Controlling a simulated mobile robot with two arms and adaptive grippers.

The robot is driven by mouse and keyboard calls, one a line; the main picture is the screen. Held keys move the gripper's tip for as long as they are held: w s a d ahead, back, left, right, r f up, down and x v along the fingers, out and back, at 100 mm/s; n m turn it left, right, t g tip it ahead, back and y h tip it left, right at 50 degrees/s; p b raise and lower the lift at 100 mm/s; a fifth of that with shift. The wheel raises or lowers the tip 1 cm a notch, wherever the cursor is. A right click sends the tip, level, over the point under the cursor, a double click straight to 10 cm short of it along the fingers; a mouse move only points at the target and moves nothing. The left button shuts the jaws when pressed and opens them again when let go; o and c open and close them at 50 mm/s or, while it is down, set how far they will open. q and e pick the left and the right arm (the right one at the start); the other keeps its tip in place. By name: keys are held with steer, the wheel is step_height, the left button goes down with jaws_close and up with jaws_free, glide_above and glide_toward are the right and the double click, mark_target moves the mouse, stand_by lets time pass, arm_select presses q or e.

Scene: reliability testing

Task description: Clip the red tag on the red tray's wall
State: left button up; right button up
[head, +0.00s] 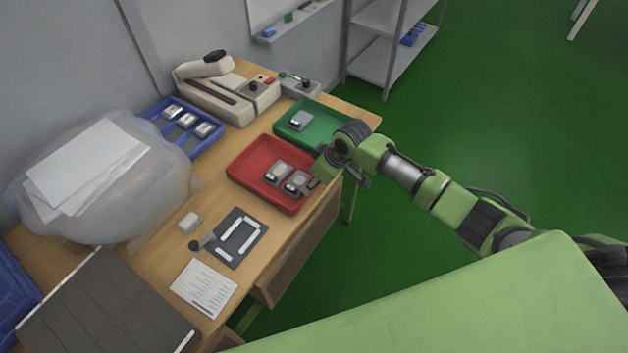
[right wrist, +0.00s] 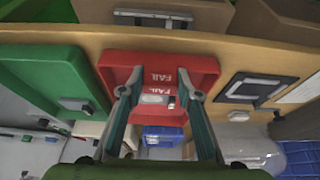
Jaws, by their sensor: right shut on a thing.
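The red tray (head: 262,150) lies on the wooden table near its right edge, with small grey devices (head: 278,172) inside. My right gripper (head: 316,182) is at the tray's right-hand wall, beside the devices. In the right wrist view the red tray (right wrist: 200,66) is straight ahead. My right gripper (right wrist: 160,76) has its fingers shut on the red tag (right wrist: 158,77), a red piece with upside-down white FAIL lettering. A second FAIL lettering shows just by it. The tag overlaps the tray in this view; I cannot tell whether it touches the wall. My left gripper is not in view.
A green tray (head: 325,117) with one device stands beside the red tray. A blue tray (head: 190,143) lies behind. A dark mat (head: 236,238), a paper sheet (head: 203,288) and a large plastic bag (head: 100,185) take up the left and front of the table.

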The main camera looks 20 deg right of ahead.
steer(key=shift+f, duration=0.2)
steer(key=shift+r+p, duration=0.6)
steer(key=shift+p, duration=0.1)
stand_by(0.6)
steer(key=shift+f+b, duration=0.3)
steer(key=shift+f, duration=0.3)
stand_by(0.9)
steer(key=o, duration=1)
steer(key=shift+r+p, duration=3.55)
steer(key=shift+p, duration=0.05)
